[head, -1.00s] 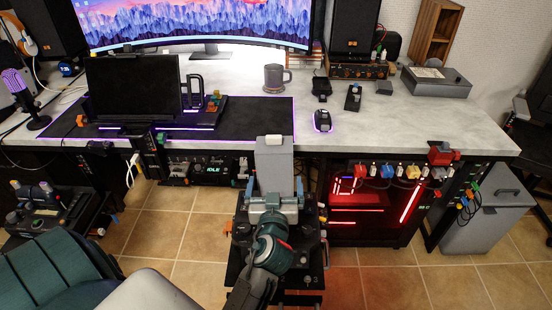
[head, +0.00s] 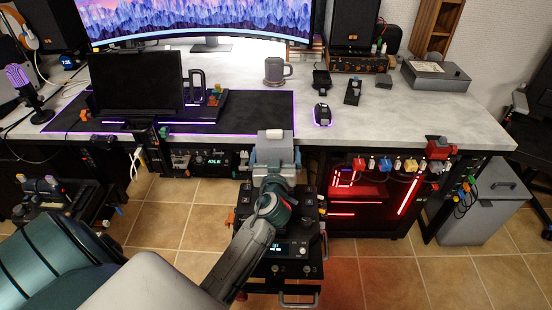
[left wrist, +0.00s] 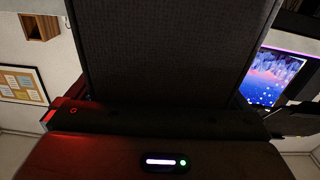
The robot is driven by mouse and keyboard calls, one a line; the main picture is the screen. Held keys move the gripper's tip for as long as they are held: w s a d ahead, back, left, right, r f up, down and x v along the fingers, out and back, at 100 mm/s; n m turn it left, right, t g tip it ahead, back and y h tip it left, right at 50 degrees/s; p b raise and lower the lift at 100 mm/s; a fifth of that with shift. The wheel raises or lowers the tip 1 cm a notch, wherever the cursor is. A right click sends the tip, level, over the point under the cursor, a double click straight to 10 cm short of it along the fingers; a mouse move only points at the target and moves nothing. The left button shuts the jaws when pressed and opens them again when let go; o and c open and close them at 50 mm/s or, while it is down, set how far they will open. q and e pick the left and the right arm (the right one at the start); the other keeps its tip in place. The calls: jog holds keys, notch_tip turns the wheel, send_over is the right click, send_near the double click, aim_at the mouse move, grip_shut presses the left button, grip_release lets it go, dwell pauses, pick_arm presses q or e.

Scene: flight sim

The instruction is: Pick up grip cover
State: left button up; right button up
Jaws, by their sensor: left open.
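My left arm reaches in from the lower left of the head view. Its gripper (head: 274,150) is at the desk's front edge, above a black control box (head: 290,262); its fingers are hard to make out. A pale grey plate with a white piece on top shows there, and I cannot tell whether it is part of the gripper. I cannot pick out the grip cover with certainty. In the left wrist view a large dark textured panel (left wrist: 172,45) fills the middle, above a dark ledge and a body with a lit bar (left wrist: 160,162). My right gripper is not in view.
The desk (head: 400,115) holds a grey mug (head: 275,71), a mouse (head: 322,115), a black mat (head: 262,112) and a dark screen (head: 137,83). Red-lit equipment (head: 365,200) and several coloured connectors hang under the front edge. A grey bin (head: 485,205) stands at right.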

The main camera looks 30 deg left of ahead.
pick_arm(q)
jog(key=c, duration=0.7)
